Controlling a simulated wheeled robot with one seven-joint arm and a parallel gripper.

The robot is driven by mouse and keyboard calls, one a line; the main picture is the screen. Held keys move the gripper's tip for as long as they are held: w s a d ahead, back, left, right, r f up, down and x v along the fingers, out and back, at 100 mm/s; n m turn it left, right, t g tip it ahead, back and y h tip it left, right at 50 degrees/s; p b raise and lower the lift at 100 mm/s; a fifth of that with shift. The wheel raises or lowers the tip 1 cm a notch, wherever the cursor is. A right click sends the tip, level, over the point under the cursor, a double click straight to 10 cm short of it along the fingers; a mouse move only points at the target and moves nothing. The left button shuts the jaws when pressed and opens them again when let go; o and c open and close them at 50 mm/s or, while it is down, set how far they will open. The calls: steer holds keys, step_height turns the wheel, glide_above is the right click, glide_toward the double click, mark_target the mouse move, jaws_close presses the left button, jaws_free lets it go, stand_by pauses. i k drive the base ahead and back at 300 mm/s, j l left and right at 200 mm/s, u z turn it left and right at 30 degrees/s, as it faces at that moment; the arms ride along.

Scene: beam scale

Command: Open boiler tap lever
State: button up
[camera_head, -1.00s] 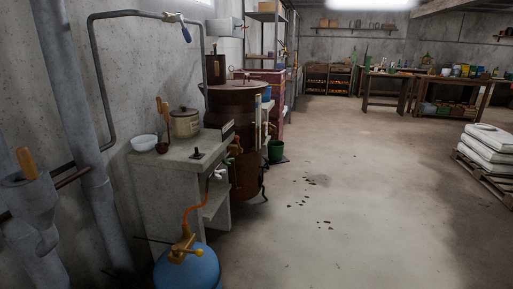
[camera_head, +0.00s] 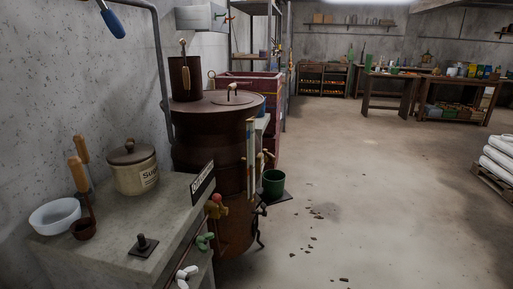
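The boiler (camera_head: 210,135) is a large rust-brown drum with a flat lid, standing behind the counter in the head view. A small tan tap (camera_head: 267,156) shows at its right side, above a green bucket (camera_head: 273,182). Its lever is too small for me to tell its position. A blue-handled lever (camera_head: 112,23) hangs on the wall pipe at the upper left. A red knob (camera_head: 216,199), a green handle (camera_head: 205,242) and a white handle (camera_head: 187,276) show along the counter's right edge. My gripper is not in view.
The concrete counter (camera_head: 105,222) stands at the lower left, with a white bowl (camera_head: 55,216), a sugar crock (camera_head: 134,168) and wooden-handled tools. White sacks (camera_head: 500,158) lie on a pallet at the far right. The floor (camera_head: 390,195) between is mostly clear, with dark scraps.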

mark_target(271, 156)
steer(key=i, duration=1.45)
steer(key=i+l+u, duration=0.1)
steer(key=i, duration=1.35)
